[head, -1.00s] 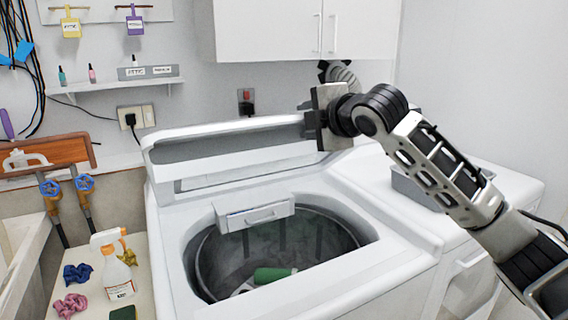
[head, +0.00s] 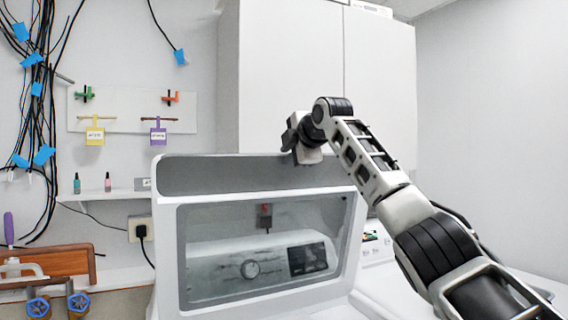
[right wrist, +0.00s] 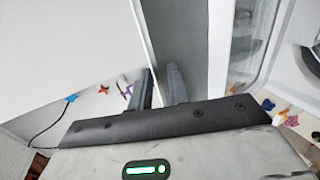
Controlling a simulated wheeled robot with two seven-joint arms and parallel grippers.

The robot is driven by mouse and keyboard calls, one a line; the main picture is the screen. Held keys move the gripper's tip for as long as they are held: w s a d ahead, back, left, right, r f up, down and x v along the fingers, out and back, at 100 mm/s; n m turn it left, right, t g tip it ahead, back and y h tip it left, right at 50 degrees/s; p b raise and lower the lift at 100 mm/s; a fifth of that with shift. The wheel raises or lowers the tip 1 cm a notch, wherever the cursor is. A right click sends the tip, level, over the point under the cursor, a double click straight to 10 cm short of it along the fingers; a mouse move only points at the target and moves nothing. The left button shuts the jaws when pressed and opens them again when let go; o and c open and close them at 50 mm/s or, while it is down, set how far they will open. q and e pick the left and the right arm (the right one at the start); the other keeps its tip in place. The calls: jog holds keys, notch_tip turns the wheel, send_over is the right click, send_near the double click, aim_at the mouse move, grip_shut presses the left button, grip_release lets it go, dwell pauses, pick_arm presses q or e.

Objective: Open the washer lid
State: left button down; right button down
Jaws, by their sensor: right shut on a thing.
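The washer lid (head: 262,172) stands raised and near upright in the head view, a white frame with a grey upper band and a clear window. My right gripper (head: 299,150) is at the lid's top edge, right of its middle, and is shut on that edge. In the right wrist view, the two dark fingers of my right gripper (right wrist: 162,88) stand close together at the lid's grey band (right wrist: 195,38); the window shows on the right. The washer's opening is below the head view. My left gripper is not in view.
The washer's control panel (head: 262,262) shows through the window. A white cabinet (head: 290,75) hangs behind and above the lid, close behind my right gripper. A shelf (head: 100,195) with small bottles is on the wall at left. Blue-handled valves (head: 78,302) are at lower left.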

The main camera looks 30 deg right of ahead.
aim_at(284, 168)
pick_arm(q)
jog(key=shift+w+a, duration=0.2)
pick_arm(e)
jog(key=shift+w+f+g, duration=0.15)
jog(key=shift+w+f, duration=0.15)
jog(key=shift+w, duration=0.3)
jog(key=shift+w+f+g, duration=0.15)
jog(key=shift+w+f, duration=0.15)
jog(key=shift+w, duration=0.3)
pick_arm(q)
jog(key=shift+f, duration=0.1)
pick_arm(e)
jog(key=c, duration=1.8)
grip_release()
jog(key=o, duration=0.7)
jog(key=shift+w+d+f, duration=0.1)
jog(key=shift+w+f, duration=0.1)
jog(key=shift+w, duration=0.15)
jog(key=shift+s+r, duration=0.1)
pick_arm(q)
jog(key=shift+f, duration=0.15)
